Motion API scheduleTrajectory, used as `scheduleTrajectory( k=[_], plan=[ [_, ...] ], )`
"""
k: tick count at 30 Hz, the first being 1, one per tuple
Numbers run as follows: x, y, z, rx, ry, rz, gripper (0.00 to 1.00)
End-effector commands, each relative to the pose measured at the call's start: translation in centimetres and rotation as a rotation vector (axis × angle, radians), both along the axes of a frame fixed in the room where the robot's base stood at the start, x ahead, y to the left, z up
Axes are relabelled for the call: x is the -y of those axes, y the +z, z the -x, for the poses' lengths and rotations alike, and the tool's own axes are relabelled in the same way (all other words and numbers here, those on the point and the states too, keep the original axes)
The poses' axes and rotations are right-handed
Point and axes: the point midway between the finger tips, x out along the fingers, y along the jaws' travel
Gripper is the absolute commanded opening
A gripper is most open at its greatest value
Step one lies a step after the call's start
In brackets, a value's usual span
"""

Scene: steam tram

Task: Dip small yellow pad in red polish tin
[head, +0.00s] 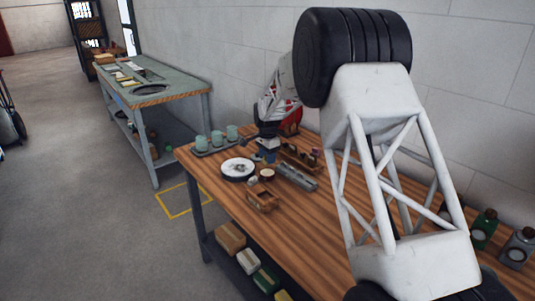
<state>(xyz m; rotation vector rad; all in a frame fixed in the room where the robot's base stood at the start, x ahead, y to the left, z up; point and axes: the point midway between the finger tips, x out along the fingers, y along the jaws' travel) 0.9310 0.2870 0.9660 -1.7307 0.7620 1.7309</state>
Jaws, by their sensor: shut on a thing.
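My gripper (267,157) points down over the far part of the wooden table (225,195). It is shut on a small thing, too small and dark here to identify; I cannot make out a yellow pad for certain. A small round tin with a pale top (267,174) stands just below and in front of the gripper; its colour is unclear. I cannot tell whether the held thing touches it. A red thing (291,122) shows behind my arm, partly hidden, and I cannot tell what it is.
A dark-rimmed white plate (238,169) lies left of the tin. A small wooden tray (262,203) is in front, a grey metal tray (297,177) to the right. Teal cups (217,139) stand at the left. Bottles (484,228) stand at the right. My arm hides much of the table.

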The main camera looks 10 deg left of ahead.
Motion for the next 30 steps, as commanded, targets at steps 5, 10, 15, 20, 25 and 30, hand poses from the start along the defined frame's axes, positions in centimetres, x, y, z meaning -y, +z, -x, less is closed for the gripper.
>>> scheduleTrajectory(
  k=[5,10,15,20,25,30],
  plan=[
    [0.0,-1.5,0.0,0.000,0.000,0.000,0.23],
    [0.0,-2.6,0.0,0.000,0.000,0.000,0.23],
    [0.0,-3.5,0.0,0.000,0.000,0.000,0.23],
    [0.0,-3.8,0.0,0.001,0.000,-0.001,0.23],
    [0.0,-3.9,0.0,0.001,0.000,-0.001,0.23],
    [0.0,-3.9,0.0,0.001,0.000,-0.001,0.23]
  ],
)
